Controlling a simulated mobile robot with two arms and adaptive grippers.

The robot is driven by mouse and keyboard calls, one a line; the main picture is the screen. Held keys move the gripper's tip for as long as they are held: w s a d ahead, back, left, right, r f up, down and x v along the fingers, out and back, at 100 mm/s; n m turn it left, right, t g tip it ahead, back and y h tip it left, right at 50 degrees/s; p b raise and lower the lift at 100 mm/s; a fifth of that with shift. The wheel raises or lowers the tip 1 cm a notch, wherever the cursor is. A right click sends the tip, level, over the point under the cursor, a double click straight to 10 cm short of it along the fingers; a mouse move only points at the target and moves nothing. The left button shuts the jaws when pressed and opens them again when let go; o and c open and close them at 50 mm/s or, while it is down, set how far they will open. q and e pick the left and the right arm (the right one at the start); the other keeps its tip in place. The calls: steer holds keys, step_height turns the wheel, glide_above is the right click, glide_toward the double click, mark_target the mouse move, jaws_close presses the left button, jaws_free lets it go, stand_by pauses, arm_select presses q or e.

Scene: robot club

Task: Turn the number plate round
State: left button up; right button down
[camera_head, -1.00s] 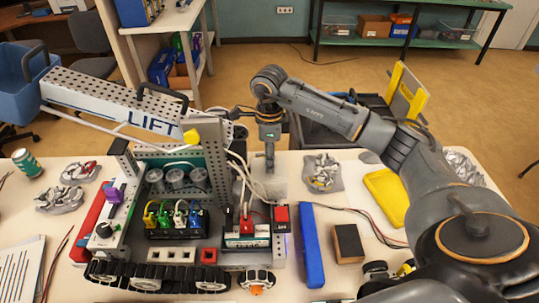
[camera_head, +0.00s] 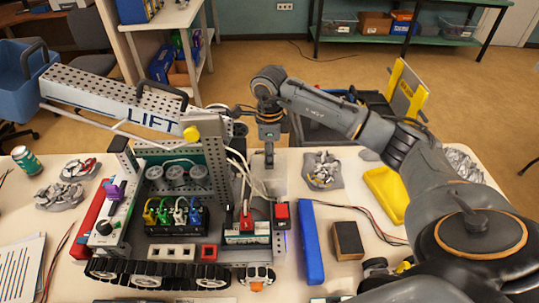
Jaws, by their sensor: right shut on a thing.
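My right gripper (camera_head: 269,163) points down behind the right rear of the small tracked robot (camera_head: 180,215). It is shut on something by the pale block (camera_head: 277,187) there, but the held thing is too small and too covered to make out. I cannot make out a number plate clearly. The tracked robot stands on the table with its tracks toward me and its perforated arm marked LIFT (camera_head: 110,105) reaching up to the left. My left gripper is not in view.
Cables run beside my right gripper. A green can (camera_head: 26,160) stands at the left.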

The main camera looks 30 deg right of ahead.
steer(key=m+b, duration=0.1)
steer(key=m, duration=0.1)
steer(key=shift+f+m, duration=0.1)
steer(key=shift+m, duration=0.2)
steer(key=m+b, duration=0.1)
steer(key=m, duration=0.2)
steer(key=shift+m, duration=0.3)
steer(key=m, duration=0.6)
steer(key=shift+b, duration=0.4)
steer(key=m, duration=0.7)
steer(key=shift+m, duration=0.3)
steer(key=m, duration=0.6)
steer(key=shift+m, duration=0.4)
steer(key=c, duration=1)
jaws_free()
